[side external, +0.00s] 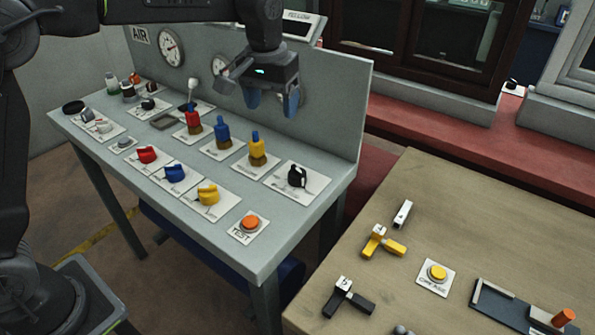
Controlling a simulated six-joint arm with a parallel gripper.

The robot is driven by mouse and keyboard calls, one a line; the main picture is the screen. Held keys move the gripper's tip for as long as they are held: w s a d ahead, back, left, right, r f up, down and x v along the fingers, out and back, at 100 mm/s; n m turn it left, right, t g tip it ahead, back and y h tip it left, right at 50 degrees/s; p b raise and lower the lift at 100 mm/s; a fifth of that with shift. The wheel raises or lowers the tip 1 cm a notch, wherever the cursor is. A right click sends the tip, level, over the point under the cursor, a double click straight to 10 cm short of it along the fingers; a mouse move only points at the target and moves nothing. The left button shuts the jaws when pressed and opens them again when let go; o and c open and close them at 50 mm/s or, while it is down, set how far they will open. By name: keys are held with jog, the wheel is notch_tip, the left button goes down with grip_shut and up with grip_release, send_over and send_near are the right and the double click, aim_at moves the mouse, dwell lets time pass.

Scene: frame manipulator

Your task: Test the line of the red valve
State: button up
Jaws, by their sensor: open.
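A red valve knob (147,155) sits on a white plate at the left of the grey bench, at the head of a row with a blue knob (175,173) and a yellow knob (208,194). Behind them stand a red fitting (193,122), a blue fitting (222,132) and a yellow fitting (257,150). An orange button (250,222) sits on a plate marked TEST at the bench's front right. My gripper (272,104) has two blue fingers apart and empty. It hangs above the back of the bench, before the gauge panel, clear of the valves.
The grey back panel (335,115) carries round gauges (171,47) and an AIR label. A black knob (297,176) is at the bench's right end. A wooden table (430,180) at right holds a yellow button (437,272), yellow and black T-shaped pieces and a dark tray.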

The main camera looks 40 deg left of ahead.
jog(key=g, duration=0.1)
send_over(298, 169)
notch_tip(298, 169, down, 5)
jog(key=f, duration=0.1)
jog(key=shift+n, duration=0.3)
notch_tip(298, 169, down, 14)
jog(key=shift+r, duration=0.15)
jog(key=shift+c, duration=0.3)
jog(key=c, duration=0.9)
jog(key=shift+o, duration=0.2)
